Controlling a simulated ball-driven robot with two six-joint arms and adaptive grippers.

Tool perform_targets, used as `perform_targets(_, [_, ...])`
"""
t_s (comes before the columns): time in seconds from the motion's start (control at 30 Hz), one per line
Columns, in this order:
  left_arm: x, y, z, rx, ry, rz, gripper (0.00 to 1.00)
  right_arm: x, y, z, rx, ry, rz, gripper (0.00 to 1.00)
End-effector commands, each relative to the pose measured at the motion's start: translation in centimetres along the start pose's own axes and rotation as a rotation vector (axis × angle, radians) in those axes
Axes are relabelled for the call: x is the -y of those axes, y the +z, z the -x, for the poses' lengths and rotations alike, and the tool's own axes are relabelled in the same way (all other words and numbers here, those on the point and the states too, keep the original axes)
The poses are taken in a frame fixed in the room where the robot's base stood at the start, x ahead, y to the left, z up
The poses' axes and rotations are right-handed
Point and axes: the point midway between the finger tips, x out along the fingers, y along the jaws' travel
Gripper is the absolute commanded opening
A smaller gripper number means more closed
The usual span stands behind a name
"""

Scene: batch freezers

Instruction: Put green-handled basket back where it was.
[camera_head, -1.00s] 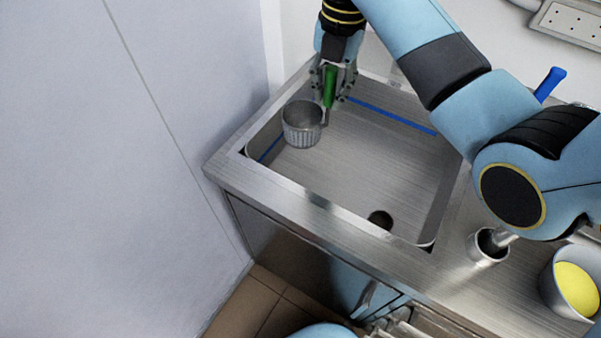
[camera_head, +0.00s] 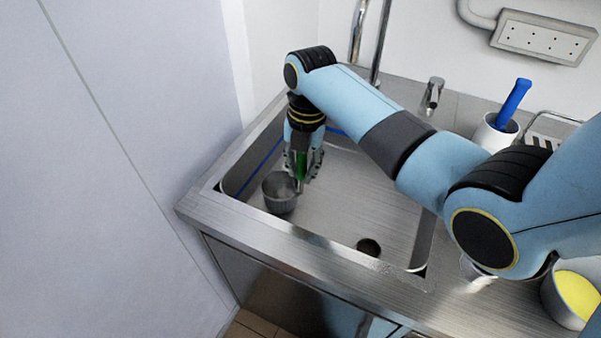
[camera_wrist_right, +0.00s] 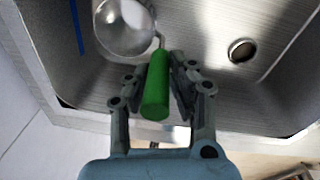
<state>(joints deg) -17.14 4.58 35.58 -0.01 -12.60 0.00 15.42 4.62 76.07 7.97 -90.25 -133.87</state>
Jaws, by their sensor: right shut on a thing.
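The green-handled basket (camera_head: 279,196) is a small grey metal cup with a green handle. It is inside the sink basin (camera_head: 352,190), near its left side; I cannot tell whether it touches the floor of the basin. My right gripper (camera_head: 301,172) is shut on the green handle from above. In the right wrist view the green handle (camera_wrist_right: 156,88) lies between the two fingers of the right gripper (camera_wrist_right: 156,85), and the round cup (camera_wrist_right: 124,27) shows beyond it. My left gripper is not in view.
A drain hole (camera_head: 368,247) is in the basin floor. A faucet (camera_head: 432,94) stands behind the basin. A white container (camera_head: 494,133) with a blue-handled tool (camera_head: 514,102) stands at the back right. A metal container with yellow contents (camera_head: 577,294) is at the lower right. A wall panel (camera_head: 120,140) closes the left side.

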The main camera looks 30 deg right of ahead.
Motion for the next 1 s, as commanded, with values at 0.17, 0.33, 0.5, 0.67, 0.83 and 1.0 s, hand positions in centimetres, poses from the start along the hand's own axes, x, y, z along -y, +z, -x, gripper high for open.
perform_targets(0.17, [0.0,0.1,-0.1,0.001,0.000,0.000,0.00,0.1,0.1,-2.0,0.000,0.000,-0.001,0.00])
perform_targets(0.33, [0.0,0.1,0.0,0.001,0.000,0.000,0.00,0.1,0.1,-2.0,0.001,0.000,0.000,0.00])
perform_targets(0.5, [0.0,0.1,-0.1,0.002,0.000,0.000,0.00,0.1,0.1,-2.0,0.001,0.000,0.000,0.37])
perform_targets(0.67, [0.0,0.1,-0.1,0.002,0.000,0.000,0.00,0.1,0.1,-2.0,0.001,0.000,0.000,0.44])
perform_targets(0.83, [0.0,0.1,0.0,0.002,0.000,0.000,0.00,0.1,0.1,-1.9,0.001,0.000,0.000,0.44])
perform_targets(1.0, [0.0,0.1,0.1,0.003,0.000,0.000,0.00,0.0,0.2,-0.1,0.004,0.003,0.000,0.44])
